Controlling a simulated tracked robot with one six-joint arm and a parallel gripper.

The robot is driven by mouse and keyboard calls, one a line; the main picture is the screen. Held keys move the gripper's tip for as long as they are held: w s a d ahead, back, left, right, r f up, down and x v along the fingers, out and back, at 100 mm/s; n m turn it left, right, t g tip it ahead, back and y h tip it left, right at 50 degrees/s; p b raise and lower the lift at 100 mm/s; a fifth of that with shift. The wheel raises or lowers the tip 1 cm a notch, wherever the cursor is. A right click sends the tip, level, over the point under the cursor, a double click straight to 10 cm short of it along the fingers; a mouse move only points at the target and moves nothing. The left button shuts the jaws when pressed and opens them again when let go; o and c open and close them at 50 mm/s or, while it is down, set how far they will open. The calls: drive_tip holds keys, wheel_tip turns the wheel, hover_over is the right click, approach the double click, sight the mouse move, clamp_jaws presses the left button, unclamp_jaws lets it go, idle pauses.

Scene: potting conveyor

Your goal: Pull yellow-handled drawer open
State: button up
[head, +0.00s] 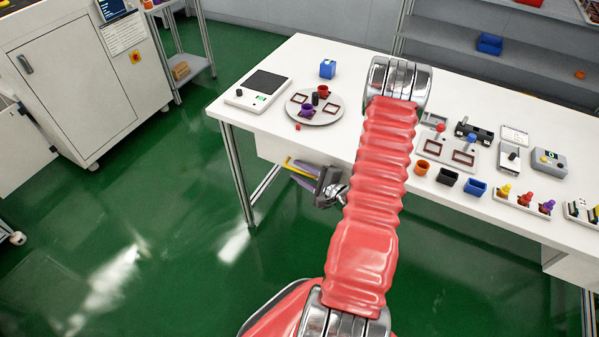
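The yellow handle (292,163) is a bar on the front of a white drawer (268,148) under the left part of the white table. The drawer looks flush under the tabletop. My gripper (299,173) is at the handle, with one grey finger above the bar and one below it. The fingers look spread apart. I cannot tell whether either finger touches the bar. The gripper's body and my red arm hide the right part of the drawer front.
The white table (330,70) carries a round plate (316,117) with cups, a scale (258,92), a blue box (327,69) and several small bins and fixtures at right. A table leg (236,170) stands left of the drawer. The green floor in front is clear.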

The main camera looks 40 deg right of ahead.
drive_tip(key=shift+c, duration=0.5)
drive_tip(key=c, duration=0.6)
clamp_jaws()
drive_tip(key=shift+a+f, duration=0.1)
drive_tip(key=shift+a, duration=0.05)
